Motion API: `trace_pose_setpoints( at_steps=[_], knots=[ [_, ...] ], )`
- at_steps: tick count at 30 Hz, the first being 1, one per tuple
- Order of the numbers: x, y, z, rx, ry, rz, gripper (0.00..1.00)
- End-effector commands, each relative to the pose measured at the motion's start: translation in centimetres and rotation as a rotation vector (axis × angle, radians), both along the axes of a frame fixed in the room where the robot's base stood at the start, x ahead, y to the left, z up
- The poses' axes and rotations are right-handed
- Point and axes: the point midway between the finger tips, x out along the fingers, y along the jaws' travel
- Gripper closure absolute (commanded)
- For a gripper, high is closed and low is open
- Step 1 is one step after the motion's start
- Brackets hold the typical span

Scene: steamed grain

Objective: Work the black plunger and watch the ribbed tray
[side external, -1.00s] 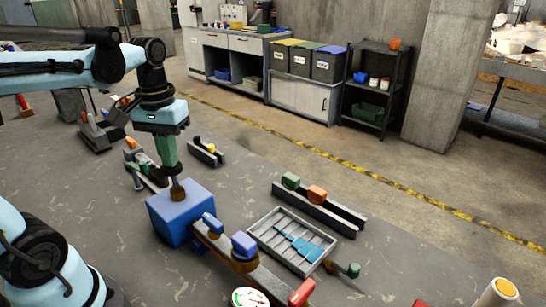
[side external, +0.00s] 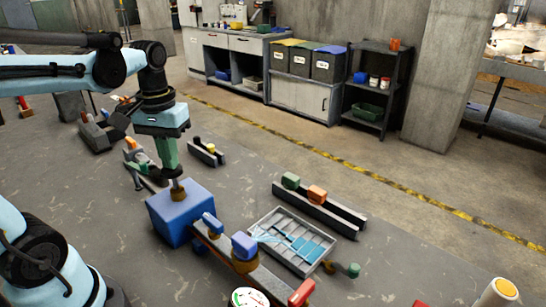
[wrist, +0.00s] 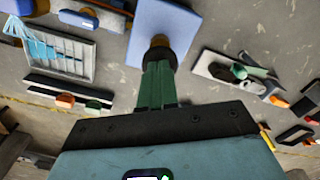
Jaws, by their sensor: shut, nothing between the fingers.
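The black plunger (wrist: 158,62) shows in the wrist view as a dark round knob above a brown collar on the blue block (wrist: 160,18). In the side view the blue block (side external: 170,222) stands under my gripper (side external: 172,176). My green fingers are shut and empty, pointing down with their tips at the knob; they also show in the wrist view (wrist: 158,78). They hide part of the knob, and I cannot tell how firmly they touch it. The ribbed tray (side external: 313,269) lies to the right, with a blue patch and pale blue strands across its ribs. It also shows in the wrist view (wrist: 88,78).
A dial (side external: 249,298) is partly cut off at the bottom. Another rail holds green and orange blocks (side external: 317,194).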

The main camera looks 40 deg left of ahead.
Motion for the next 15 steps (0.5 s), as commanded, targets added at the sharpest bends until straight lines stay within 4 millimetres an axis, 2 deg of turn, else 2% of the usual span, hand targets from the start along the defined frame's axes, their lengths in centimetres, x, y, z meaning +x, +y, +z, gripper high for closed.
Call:
trace_pose_setpoints(
  at_steps=[15],
  knots=[
    [0.0,0.0,4.6,0.0,-0.001,0.0,1.0]
  ],
)
